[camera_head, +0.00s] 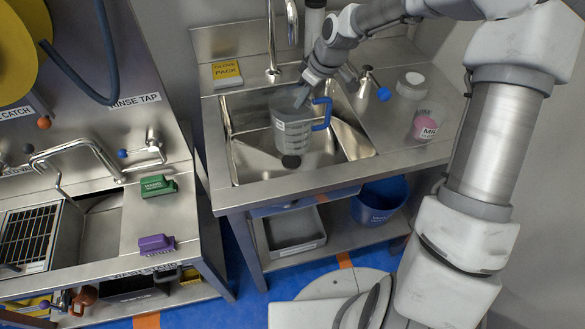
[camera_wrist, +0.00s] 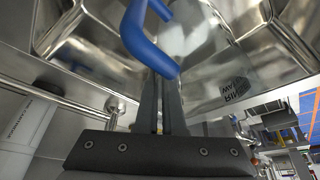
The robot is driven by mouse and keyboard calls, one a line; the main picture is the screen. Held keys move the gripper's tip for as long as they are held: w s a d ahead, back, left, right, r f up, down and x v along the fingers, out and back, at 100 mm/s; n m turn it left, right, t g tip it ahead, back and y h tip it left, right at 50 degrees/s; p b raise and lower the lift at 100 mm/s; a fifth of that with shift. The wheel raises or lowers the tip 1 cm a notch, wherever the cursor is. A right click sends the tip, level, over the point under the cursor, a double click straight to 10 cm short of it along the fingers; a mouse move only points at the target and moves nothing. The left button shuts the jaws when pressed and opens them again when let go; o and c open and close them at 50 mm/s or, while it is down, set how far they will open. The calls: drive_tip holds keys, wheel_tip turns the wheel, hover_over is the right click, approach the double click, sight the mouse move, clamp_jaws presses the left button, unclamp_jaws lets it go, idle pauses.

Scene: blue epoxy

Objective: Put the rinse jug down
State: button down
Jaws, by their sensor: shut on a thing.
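The rinse jug (camera_head: 291,127) is a grey, see-through jug with a blue handle and a pale label. It looks upright over the steel sink basin (camera_head: 245,155). I cannot tell whether its bottom touches the basin. My gripper (camera_head: 303,94) reaches down from behind the jug and is shut on it near the top. In the wrist view the blue handle (camera_wrist: 150,42) lies at the tips of my closed fingers (camera_wrist: 163,80).
A tap (camera_head: 272,60) stands behind the basin. A yellow pack (camera_head: 226,72) lies back left. A clear jar (camera_head: 411,86) and a pink container (camera_head: 426,124) stand on the right drainboard. Below are a grey tray (camera_head: 297,246) and a blue bucket (camera_head: 380,205).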

sight(319, 99)
wheel_tip(319, 99, down, 10)
drive_tip(key=shift+w+a+f+b, duration=0.1)
drive_tip(key=shift+b, duration=0.65)
drive_tip(key=c, duration=1)
unclamp_jaws()
drive_tip(key=p+v, duration=0.2)
drive_tip(key=v, duration=0.9)
drive_tip(key=shift+w, duration=0.1)
drive_tip(key=shift+d+r, duration=0.25)
drive_tip(key=shift+r, duration=0.25)
